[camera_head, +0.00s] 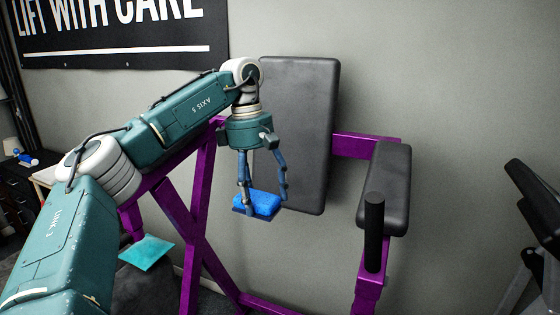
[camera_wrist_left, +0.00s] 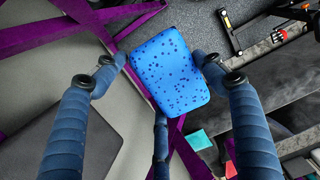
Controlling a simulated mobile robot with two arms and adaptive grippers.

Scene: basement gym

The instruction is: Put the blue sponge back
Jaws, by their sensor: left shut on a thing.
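The blue sponge (camera_head: 264,204) is a bright blue block with darker spots. It hangs in the fingers of my left gripper (camera_head: 262,198), in front of the black padded bench back and the purple frame. In the left wrist view the sponge (camera_wrist_left: 170,70) lies between the blue jointed fingers of the left gripper (camera_wrist_left: 165,75), well above the floor. The gripper is shut on it. A teal flat square (camera_head: 146,253) shows below the arm at the lower left; I cannot tell what it rests on. My right gripper is not in view.
A purple gym frame with a black backrest (camera_head: 300,130) and a smaller black pad (camera_head: 386,185) stands against the grey wall. A black upright handle (camera_head: 374,230) sticks up at its right. A dark drawer cabinet (camera_head: 15,190) stands at far left. More gym equipment (camera_head: 540,210) is at far right.

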